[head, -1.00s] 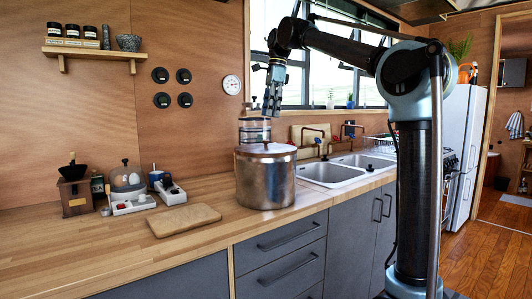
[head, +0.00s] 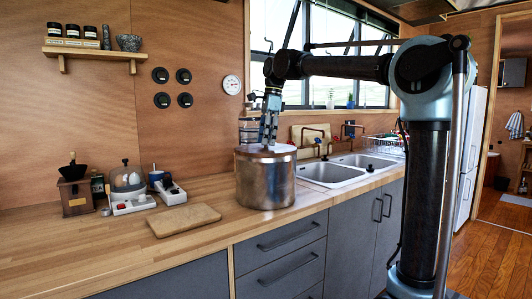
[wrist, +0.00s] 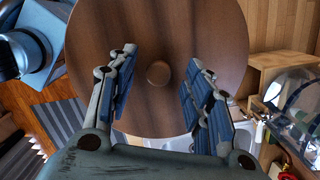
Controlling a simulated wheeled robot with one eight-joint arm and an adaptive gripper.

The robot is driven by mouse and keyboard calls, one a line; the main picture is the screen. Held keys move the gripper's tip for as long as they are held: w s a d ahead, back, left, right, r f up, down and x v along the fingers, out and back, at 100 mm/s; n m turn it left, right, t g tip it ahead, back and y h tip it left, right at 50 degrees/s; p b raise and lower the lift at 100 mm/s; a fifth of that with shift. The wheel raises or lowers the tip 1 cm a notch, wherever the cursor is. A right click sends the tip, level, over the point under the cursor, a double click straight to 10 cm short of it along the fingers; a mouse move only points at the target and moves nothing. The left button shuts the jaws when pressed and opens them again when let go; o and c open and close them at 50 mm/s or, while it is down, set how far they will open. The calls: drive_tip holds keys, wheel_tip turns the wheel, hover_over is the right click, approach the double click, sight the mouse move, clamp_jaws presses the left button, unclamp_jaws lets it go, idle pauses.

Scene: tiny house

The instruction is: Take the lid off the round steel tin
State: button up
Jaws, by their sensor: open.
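The round steel tin (head: 265,183) stands upright on the wooden counter, left of the sink. Its round brown wooden lid (wrist: 155,25) is on top and fills much of the wrist view. A small round knob (wrist: 158,74) sits at the lid's middle. My gripper (head: 267,146) points down over the lid, with its fingertips close to the lid's top. In the wrist view my gripper's open fingers (wrist: 161,60) show on either side of the knob, apart from it. I cannot tell whether the fingertips touch the lid.
A glass jar (head: 248,127) stands behind the tin. The front left counter is clear.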

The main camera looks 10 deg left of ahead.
clamp_jaws()
idle(0.3)
